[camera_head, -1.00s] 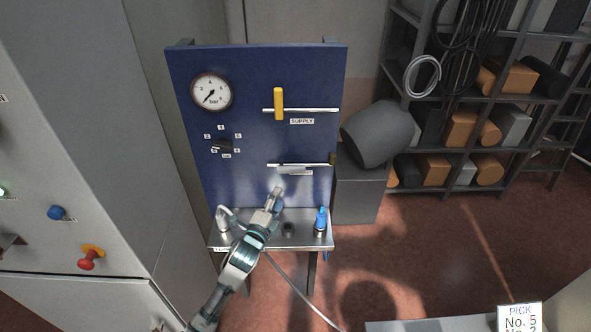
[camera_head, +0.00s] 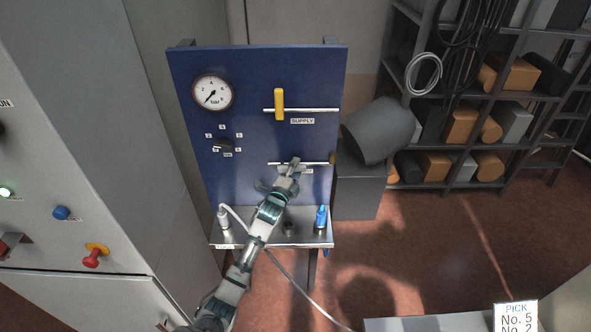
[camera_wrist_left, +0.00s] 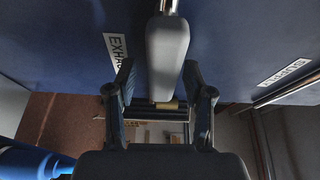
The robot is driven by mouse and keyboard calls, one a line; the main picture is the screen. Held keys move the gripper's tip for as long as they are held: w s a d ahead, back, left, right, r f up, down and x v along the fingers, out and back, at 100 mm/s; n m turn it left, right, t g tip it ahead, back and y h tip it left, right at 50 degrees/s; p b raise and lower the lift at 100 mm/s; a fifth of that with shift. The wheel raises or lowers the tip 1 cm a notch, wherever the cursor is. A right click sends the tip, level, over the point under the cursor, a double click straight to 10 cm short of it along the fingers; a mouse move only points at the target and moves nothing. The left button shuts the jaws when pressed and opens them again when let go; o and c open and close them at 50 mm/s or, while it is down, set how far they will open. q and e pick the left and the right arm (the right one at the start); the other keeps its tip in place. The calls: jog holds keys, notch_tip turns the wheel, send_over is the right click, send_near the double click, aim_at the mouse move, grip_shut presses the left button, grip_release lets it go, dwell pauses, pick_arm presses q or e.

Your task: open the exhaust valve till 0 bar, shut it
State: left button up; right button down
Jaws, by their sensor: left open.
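The exhaust valve's pipe (camera_head: 315,163) crosses the lower right of the blue panel (camera_head: 240,68). In the head view my left gripper (camera_head: 284,181) is in front of it and covers most of the valve's handle. In the left wrist view the grey handle (camera_wrist_left: 167,55) reaches between the two open fingers of the left gripper (camera_wrist_left: 158,90), which show a gap on both sides. The exhaust label (camera_wrist_left: 117,55) is beside it. The pressure gauge (camera_head: 213,92) is at the upper left; its needle points down-left, too small to read exactly. My right gripper is out of view.
The yellow supply handle (camera_head: 279,104) is above on its own pipe. A black selector knob (camera_head: 222,146) is at left. The metal shelf (camera_head: 264,241) below carries a blue fitting (camera_head: 321,217) and a grey hose fitting (camera_head: 223,217). A grey cabinet (camera_head: 90,180) stands left.

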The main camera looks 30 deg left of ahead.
pick_arm(q)
grip_shut()
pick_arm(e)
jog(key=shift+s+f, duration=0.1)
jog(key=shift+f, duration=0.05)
